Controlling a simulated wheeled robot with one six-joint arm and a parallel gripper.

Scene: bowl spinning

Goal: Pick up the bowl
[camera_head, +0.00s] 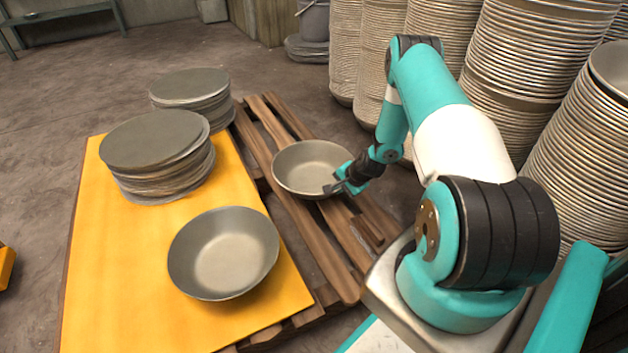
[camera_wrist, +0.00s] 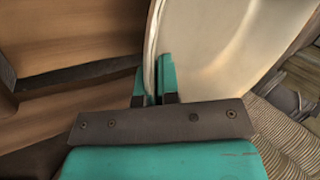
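A shallow metal bowl (camera_head: 308,165) is over the wooden pallet, right of the orange board. My gripper (camera_head: 343,181) is at its right front rim. In the wrist view, the two teal fingers of my gripper (camera_wrist: 154,82) stand close on either side of the rim of the bowl (camera_wrist: 205,50), one inside and one outside, and look shut on it. The bowl looks nearly level; I cannot tell if its underside touches the pallet. A second metal bowl (camera_head: 224,252) sits on the orange board, apart from my gripper.
The orange board (camera_head: 125,290) also holds a stack of metal discs (camera_head: 155,145); another disc stack (camera_head: 192,90) stands behind it. The wooden pallet (camera_head: 268,123) lies beneath. Tall stacks of bowls (camera_head: 525,50) crowd the right side behind my arm. The floor at the left is mostly clear.

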